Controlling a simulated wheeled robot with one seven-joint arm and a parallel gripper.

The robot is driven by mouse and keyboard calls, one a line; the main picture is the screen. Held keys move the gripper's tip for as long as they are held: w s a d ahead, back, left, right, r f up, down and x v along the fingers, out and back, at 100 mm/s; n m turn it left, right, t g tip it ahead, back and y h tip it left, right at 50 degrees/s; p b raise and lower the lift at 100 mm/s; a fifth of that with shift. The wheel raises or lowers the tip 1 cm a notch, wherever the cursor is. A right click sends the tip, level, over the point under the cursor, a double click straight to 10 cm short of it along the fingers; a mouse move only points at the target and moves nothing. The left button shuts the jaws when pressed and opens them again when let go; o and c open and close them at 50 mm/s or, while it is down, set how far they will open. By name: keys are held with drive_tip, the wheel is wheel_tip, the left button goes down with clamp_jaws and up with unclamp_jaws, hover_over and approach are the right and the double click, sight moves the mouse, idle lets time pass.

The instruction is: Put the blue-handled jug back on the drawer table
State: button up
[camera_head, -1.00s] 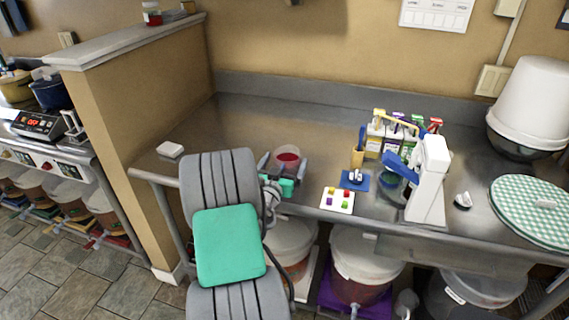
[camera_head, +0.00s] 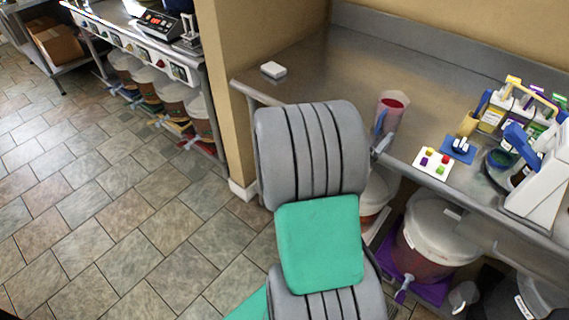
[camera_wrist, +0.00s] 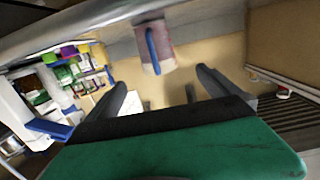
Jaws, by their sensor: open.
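The jug (camera_head: 392,114) is clear with red contents and a blue handle. It stands upright on the steel drawer table (camera_head: 330,75), near its front edge. In the wrist view the jug (camera_wrist: 161,45) shows ahead, beyond the fingertips, with its blue handle (camera_wrist: 152,52) facing me. My gripper (camera_wrist: 160,88) is open and empty, its fingers apart from the jug. In the head view my arm hides most of the gripper.
A white card with coloured blocks (camera_head: 432,163), a blue pad (camera_head: 458,149) and a white device (camera_head: 540,180) stand right of the jug. A small white block (camera_head: 273,69) lies at left. Lidded buckets (camera_head: 432,235) stand below. Tiled floor is clear at left.

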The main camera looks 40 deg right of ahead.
drive_tip(key=w+a+f+n+t+y, duration=0.1)
drive_tip(key=w+a+f+n+y, duration=0.2)
drive_tip(key=w+a+y, duration=0.45)
drive_tip(key=w+a+f+n+t+y, duration=0.15)
drive_tip(key=w+a, duration=0.35)
drive_tip(key=a, duration=0.6)
drive_tip(key=s+a+n+y, duration=0.1)
drive_tip(key=a+n, duration=0.3)
drive_tip(key=a, duration=0.4)
drive_tip(key=s+a+r+n+g+y, duration=0.1)
drive_tip(key=a+n+y, duration=0.3)
drive_tip(key=a, duration=0.4)
drive_tip(key=s+a+n+g+y, duration=0.1)
drive_tip(key=s+a+n+y, duration=0.1)
drive_tip(key=a, duration=0.7)
drive_tip(key=shift+s+r+n+y, duration=0.25)
drive_tip(key=shift+n+y, duration=0.25)
drive_tip(key=shift+n, duration=0.65)
